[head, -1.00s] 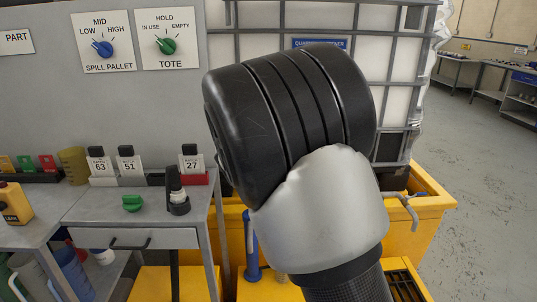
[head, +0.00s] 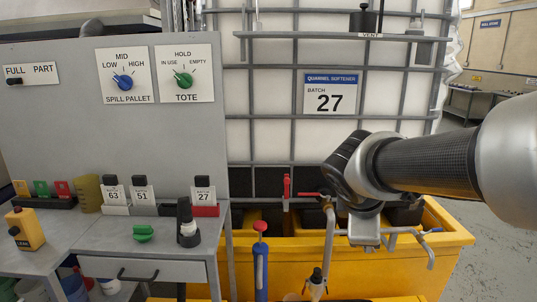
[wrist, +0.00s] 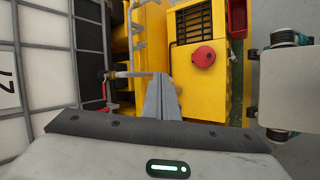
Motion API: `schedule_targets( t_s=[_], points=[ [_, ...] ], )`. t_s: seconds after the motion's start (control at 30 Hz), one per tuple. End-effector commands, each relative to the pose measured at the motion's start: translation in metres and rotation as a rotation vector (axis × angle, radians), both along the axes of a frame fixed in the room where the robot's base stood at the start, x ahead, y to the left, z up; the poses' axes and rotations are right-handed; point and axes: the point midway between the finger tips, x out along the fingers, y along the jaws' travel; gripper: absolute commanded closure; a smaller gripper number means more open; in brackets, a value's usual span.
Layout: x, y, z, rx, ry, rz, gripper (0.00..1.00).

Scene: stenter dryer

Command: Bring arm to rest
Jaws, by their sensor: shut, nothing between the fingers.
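My arm reaches in from the right in the head view, bent at a dark joint. My gripper (head: 365,238) hangs below that joint, over the yellow spill pallet (head: 450,243) and in front of the caged tote. In the wrist view my gripper (wrist: 162,80) has its grey fingers together, with nothing between them. The fingers point over the pallet (wrist: 150,58), close to a metal pipe (wrist: 133,74); I cannot tell whether they touch it.
The white caged tote (head: 270,140) stands behind. A red-handled valve (head: 287,190) and piping sit at its front. A workbench (head: 95,233) with a green knob (head: 144,233) is at the left. A yellow unit with a red round cap (wrist: 204,56) shows in the wrist view.

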Motion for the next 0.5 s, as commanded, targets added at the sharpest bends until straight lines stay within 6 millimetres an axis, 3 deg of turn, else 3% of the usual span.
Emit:
schedule_targets(
  t_s=[0.03, 0.2, 0.5],
  points=[
    [-0.029, -0.001, 0.001, 0.137, -0.041, -0.139, 1.00],
    [-0.096, 0.017, -0.005, 0.509, -0.114, -0.519, 1.00],
    [-0.167, 0.061, -0.015, 0.955, -0.172, -0.993, 1.00]
  ],
)
